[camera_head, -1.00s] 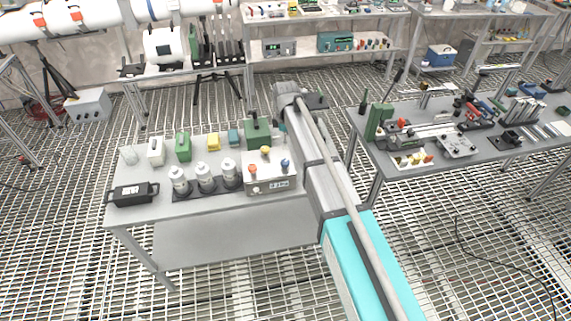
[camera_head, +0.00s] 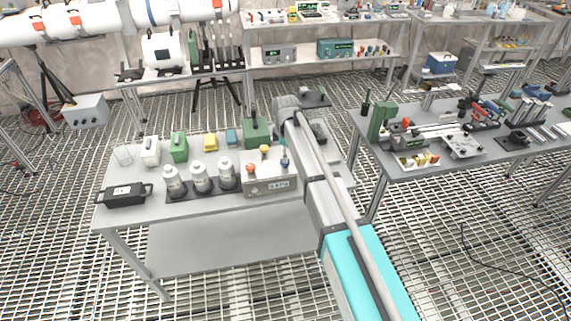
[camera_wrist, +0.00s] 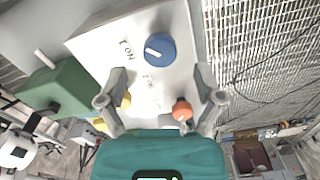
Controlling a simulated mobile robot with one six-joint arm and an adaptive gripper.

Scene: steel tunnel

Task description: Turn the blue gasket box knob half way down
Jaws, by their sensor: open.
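The gasket box is a pale box (camera_head: 270,187) at the right front of the near table, with orange, yellow and blue knobs on top. The blue knob (camera_head: 284,163) is at its right side. In the wrist view the blue knob (camera_wrist: 160,47) is round, with a white pointer line, beyond my fingertips. My gripper (camera_wrist: 160,78) is open, its two fingers apart over the white top. The yellow knob (camera_wrist: 126,100) is by the left finger and the orange knob (camera_wrist: 182,110) by the right one. Nothing is between the fingertips. My arm hides most of the gripper in the head view.
A green box (camera_head: 257,133) stands behind the gasket box. White-capped cylinders (camera_head: 200,178) stand to its left, and a black case (camera_head: 123,194) lies at the left end. A second table (camera_head: 400,165) with parts is at the right.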

